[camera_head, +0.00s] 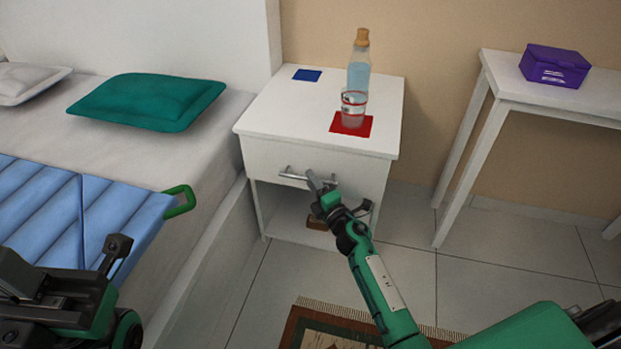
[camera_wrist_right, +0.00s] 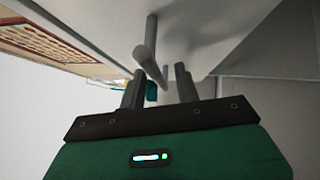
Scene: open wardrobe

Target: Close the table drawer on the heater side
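The white bedside table (camera_head: 390,110) has one drawer (camera_head: 355,170) under its top. The drawer front looks about flush with the cabinet; a small gap cannot be ruled out. A metal bar handle (camera_head: 292,173) runs across it and also shows in the right wrist view (camera_wrist_right: 147,52). My right gripper (camera_head: 322,185) is at the handle's right part. In the wrist view its two fingers (camera_wrist_right: 158,88) stand apart with the bar ahead between them; contact cannot be told. My left gripper (camera_head: 116,253) is over the bed at lower left, its opening unclear. No heater shows.
Below the drawer is an open shelf. The bed (camera_head: 215,150) adjoins at left, a side table (camera_head: 505,85) with a purple box (camera_head: 555,65) at right.

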